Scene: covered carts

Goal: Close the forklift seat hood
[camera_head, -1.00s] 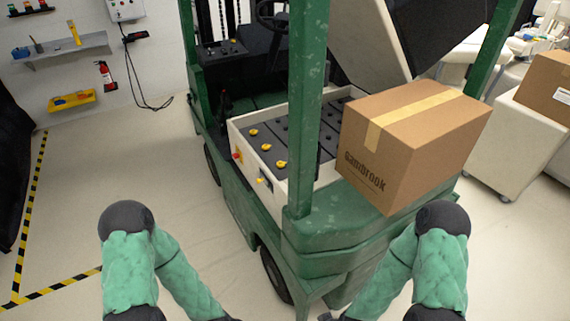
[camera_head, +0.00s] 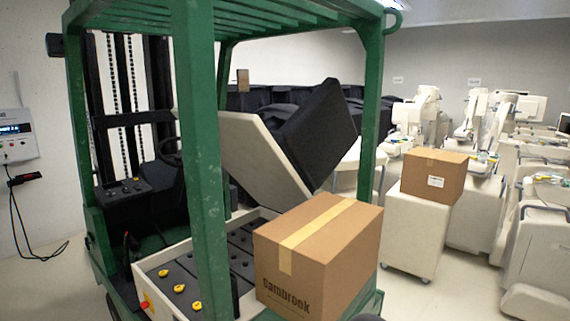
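The green forklift (camera_head: 203,160) stands in front of me. Its seat hood (camera_head: 262,165), a pale panel with the black seat (camera_head: 318,125) on it, is raised and tilted back over the open compartment. The battery compartment (camera_head: 180,270) shows dark cells and yellow caps. A cardboard box (camera_head: 318,255) marked "Gambrook" sits on the rear of the forklift, in front of the raised hood and hiding part of the compartment. Neither of my grippers is in view.
Green overhead-guard posts (camera_head: 370,95) rise on both sides of the hood. To the right, a pale cart (camera_head: 412,232) carries another box (camera_head: 434,175). Several pale machines (camera_head: 490,125) stand further right. Black-covered shapes line the back.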

